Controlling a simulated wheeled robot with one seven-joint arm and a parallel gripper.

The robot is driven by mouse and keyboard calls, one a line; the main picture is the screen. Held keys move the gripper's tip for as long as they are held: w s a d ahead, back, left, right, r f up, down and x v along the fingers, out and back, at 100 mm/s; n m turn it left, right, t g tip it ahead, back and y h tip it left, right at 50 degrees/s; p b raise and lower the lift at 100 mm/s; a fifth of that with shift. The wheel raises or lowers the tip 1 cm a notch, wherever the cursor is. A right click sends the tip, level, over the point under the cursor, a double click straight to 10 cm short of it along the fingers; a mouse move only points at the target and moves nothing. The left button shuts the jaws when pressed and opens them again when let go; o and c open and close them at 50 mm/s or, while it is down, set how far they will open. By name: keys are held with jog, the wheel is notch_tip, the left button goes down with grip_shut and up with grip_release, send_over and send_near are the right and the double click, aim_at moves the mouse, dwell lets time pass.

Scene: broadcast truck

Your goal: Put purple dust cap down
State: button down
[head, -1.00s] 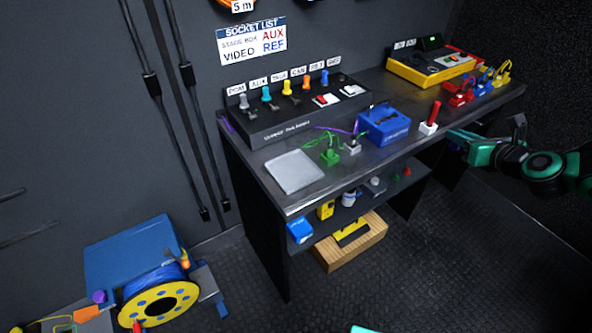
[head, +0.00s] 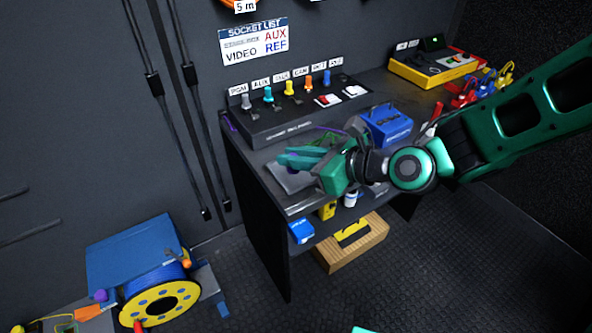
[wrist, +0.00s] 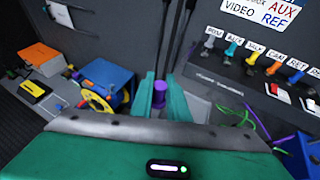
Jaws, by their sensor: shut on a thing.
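The purple dust cap (wrist: 159,92) is between my fingertips in the wrist view. My gripper (wrist: 161,90) is shut on it. In the head view my gripper (head: 292,160) is over the front left part of the dark bench, above the light grey pad (head: 292,181). The gripper hides much of that pad, and the gap between cap and pad is hard to judge. The wrist view shows a grey surface right of the fingers.
A switch panel (head: 275,126) with coloured levers stands at the bench's back. A blue box (head: 388,127), green and purple cables, and a yellow unit (head: 430,70) are on the bench. A cable reel (head: 158,300) and another purple piece (head: 101,295) are at lower left.

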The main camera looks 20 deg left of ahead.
jog(key=shift+s+a, duration=0.1)
jog(key=shift+a, duration=0.15)
jog(key=w+a+f, duration=0.1)
jog(key=w+f, duration=0.1)
jog(key=w, duration=0.1)
jog(key=w+f, duration=0.2)
jog(key=w, duration=0.2)
jog(key=w+a+f, duration=0.1)
jog(key=w+f, duration=0.2)
jog(key=shift+w+a, duration=0.3)
jog(key=shift+w, duration=0.1)
jog(key=shift+w+f, duration=0.1)
jog(key=shift+f, duration=1.9)
jog(key=c, duration=1.7)
grip_release()
jog(key=v, duration=1.2)
jog(key=shift+r, duration=0.15)
